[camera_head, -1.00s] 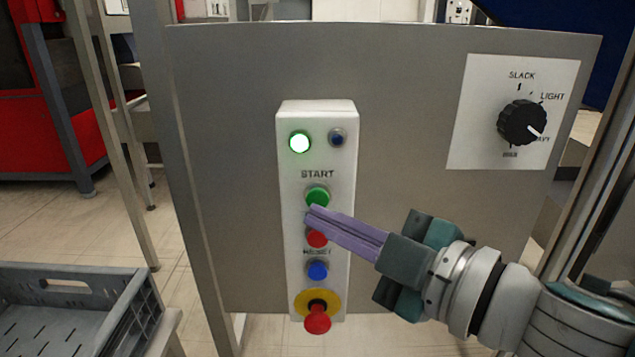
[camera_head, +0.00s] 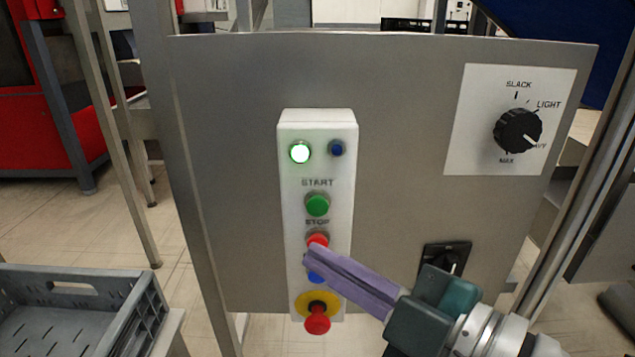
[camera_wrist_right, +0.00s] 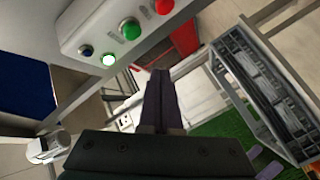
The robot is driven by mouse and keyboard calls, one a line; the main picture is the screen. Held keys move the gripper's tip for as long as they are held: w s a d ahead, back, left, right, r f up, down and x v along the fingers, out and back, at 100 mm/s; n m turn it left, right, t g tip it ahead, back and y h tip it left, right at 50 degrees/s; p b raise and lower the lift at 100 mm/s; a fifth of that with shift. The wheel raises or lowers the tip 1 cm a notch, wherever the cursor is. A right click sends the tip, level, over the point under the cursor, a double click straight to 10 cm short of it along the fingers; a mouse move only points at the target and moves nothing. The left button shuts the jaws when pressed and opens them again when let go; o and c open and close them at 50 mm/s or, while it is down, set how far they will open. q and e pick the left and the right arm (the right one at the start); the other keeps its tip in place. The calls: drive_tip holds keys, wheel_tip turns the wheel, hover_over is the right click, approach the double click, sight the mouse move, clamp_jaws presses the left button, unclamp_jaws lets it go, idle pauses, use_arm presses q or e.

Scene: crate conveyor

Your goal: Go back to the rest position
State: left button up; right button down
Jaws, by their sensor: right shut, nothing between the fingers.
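My right gripper (camera_head: 312,262) is shut and empty, with its purple fingers in front of the lower half of the white button box (camera_head: 342,190). In the head view its tips overlap the area between the red stop button (camera_head: 318,240) and the partly hidden blue button (camera_head: 315,278). Contact cannot be told. In the right wrist view the closed fingers (camera_wrist_right: 161,85) point away from me, with the box at the upper left. The green start button (camera_head: 317,205) is uncovered and the indicator lamp (camera_head: 300,153) glows green. My left gripper is not in view.
The box is on a grey panel (camera_head: 230,180) with a tension dial (camera_head: 518,131) at the upper right and a black switch (camera_head: 446,258) below it. A red emergency knob (camera_head: 317,320) sticks out low on the box. A grey crate (camera_head: 75,290) stands at the lower left.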

drive_tip(key=s+d+r+m+h+p, duration=0.2)
drive_tip(key=d+r+m+h+p, duration=0.85)
drive_tip(key=m+p, duration=0.2)
drive_tip(key=s+d+r+m+g+h+p, duration=0.1)
drive_tip(key=s+d+r+m+g+p, duration=0.1)
drive_tip(key=s+r+g+p, duration=0.3)
drive_tip(key=s+d+r+m+g+p, duration=0.1)
drive_tip(key=s+d+p, duration=0.15)
drive_tip(key=s, duration=0.55)
drive_tip(key=s+d+r+m+g+h+p, duration=0.1)
drive_tip(key=s+d+r+m+g+p, duration=0.15)
drive_tip(key=s+p, duration=0.3)
wheel_tip(320, 180, up, 36)
drive_tip(key=n+p, duration=0.1)
drive_tip(key=p, duration=3.4)
drive_tip(key=shift+w+a, duration=0.2)
drive_tip(key=shift+a, duration=0.05)
